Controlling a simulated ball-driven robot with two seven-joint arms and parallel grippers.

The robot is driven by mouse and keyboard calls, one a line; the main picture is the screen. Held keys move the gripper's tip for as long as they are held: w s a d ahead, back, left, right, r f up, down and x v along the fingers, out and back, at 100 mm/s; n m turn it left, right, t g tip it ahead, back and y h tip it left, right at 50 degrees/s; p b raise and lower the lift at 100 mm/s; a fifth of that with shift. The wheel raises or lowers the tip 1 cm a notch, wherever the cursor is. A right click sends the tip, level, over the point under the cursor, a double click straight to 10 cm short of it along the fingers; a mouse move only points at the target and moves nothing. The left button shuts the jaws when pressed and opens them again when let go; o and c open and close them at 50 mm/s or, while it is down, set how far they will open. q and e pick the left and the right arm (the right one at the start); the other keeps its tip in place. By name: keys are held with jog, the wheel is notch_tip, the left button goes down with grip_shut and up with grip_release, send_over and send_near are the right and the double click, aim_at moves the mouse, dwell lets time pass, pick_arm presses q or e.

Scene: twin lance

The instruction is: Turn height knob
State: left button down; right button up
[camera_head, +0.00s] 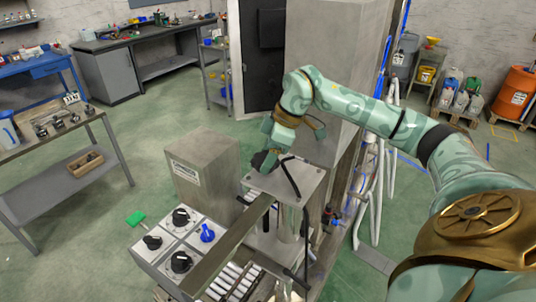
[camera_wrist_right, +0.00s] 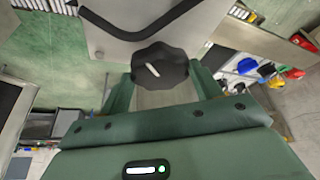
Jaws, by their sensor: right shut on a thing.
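A black lobed knob (camera_wrist_right: 160,68) with a white pointer mark sits at a light metal plate in the right wrist view. In the head view the knob (camera_head: 264,162) is at the top of a metal stand, mostly covered by my right gripper (camera_head: 268,152). My right gripper comes down from above. Its two green fingers stand on either side of the knob in the right wrist view and are shut on it. No label on the knob can be read. My left gripper is not in view.
A control panel (camera_head: 158,225) with several black knobs and a blue knob (camera_head: 207,234) stands left of the stand. A grey box (camera_head: 205,170) is behind the panel. A concrete pillar (camera_head: 335,60) rises close behind my right arm.

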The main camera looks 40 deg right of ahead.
jog(key=o, duration=1)
jog(key=p+v, duration=0.1)
jog(key=v, duration=1.5)
jog(key=shift+r, duration=0.25)
